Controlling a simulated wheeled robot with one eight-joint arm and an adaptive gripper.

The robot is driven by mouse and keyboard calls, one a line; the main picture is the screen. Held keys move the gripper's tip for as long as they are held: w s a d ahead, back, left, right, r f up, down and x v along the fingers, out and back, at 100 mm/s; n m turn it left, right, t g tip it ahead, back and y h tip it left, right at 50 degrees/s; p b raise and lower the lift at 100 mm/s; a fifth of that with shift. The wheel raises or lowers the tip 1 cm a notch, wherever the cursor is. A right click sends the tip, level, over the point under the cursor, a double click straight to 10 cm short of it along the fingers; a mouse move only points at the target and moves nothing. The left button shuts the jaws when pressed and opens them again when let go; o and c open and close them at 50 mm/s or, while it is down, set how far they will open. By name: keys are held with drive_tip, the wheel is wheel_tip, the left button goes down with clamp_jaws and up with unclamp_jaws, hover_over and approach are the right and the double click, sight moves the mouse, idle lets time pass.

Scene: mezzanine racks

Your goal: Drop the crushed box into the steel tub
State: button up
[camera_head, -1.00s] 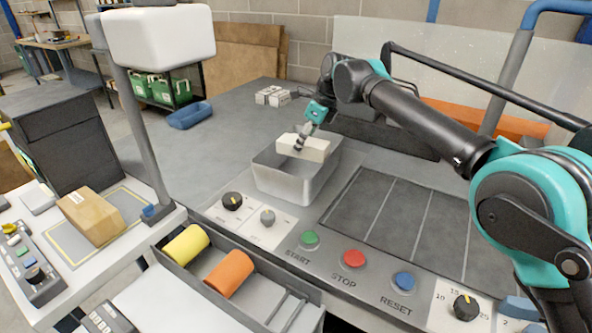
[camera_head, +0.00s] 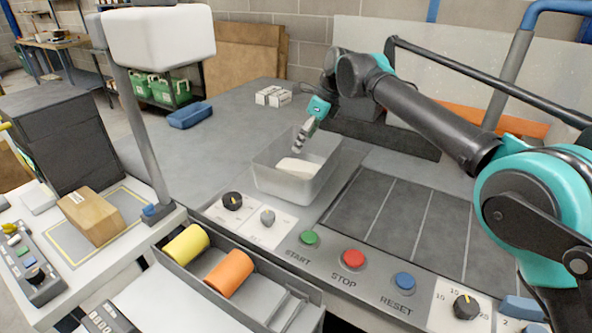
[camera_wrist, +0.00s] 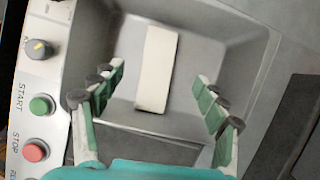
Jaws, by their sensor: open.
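The steel tub (camera_head: 283,185) stands on the grey worktop behind the control panel; its rim (camera_wrist: 235,28) also shows in the wrist view. A pale cream box (camera_head: 298,167), which I take as the crushed box, lies inside the tub; it shows whole in the wrist view (camera_wrist: 157,68). I cannot make out its dents. My gripper (camera_head: 298,149) is above the tub, pointing down into it. In the wrist view its two fingers (camera_wrist: 152,92) are spread wide on either side of the box, apart from it and empty.
Green, red and blue buttons (camera_head: 353,258) and knobs line the panel in front of the tub. A tray with yellow and orange rolls (camera_head: 229,272) is nearer. White boxes (camera_head: 272,96) stand behind. A brown carton (camera_head: 92,215) sits on the left scale.

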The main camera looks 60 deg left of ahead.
drive_tip(key=v, duration=1)
drive_tip(key=shift+w+r, duration=0.15)
drive_tip(key=shift+d, duration=0.1)
